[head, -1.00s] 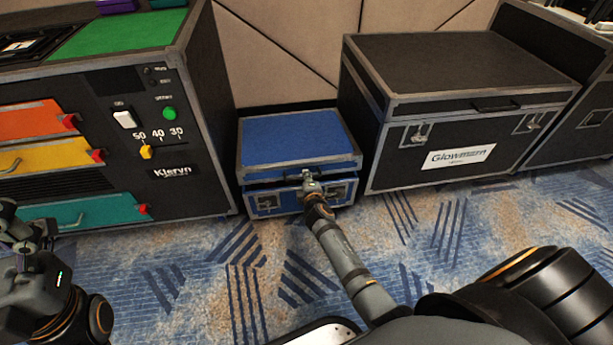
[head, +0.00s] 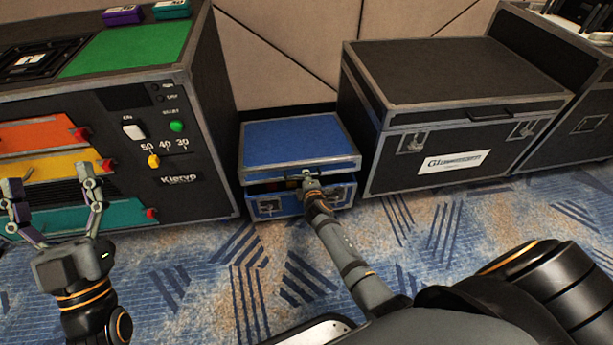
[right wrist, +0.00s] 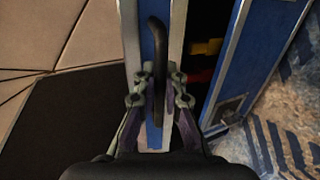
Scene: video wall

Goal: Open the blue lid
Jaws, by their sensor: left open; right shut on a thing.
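The blue lid (head: 295,142) sits on a blue case (head: 342,195) with silver edging in the middle of the head view. The lid's front edge is raised a little, leaving a dark gap above the case front. My right gripper (head: 308,178) is at the lid's front edge, shut on the dark lid handle (right wrist: 156,40), which runs between its fingers (right wrist: 160,95) in the right wrist view. Yellow and red items (right wrist: 205,50) show inside the gap. My left gripper (head: 55,192) is open and empty, in front of the drawer cabinet at the left.
A black cabinet (head: 208,110) with coloured drawers stands close to the left of the blue case. A large black flight case (head: 450,68) stands close on its right. A panelled wall (head: 285,50) is behind. Patterned carpet (head: 220,290) lies clear in front.

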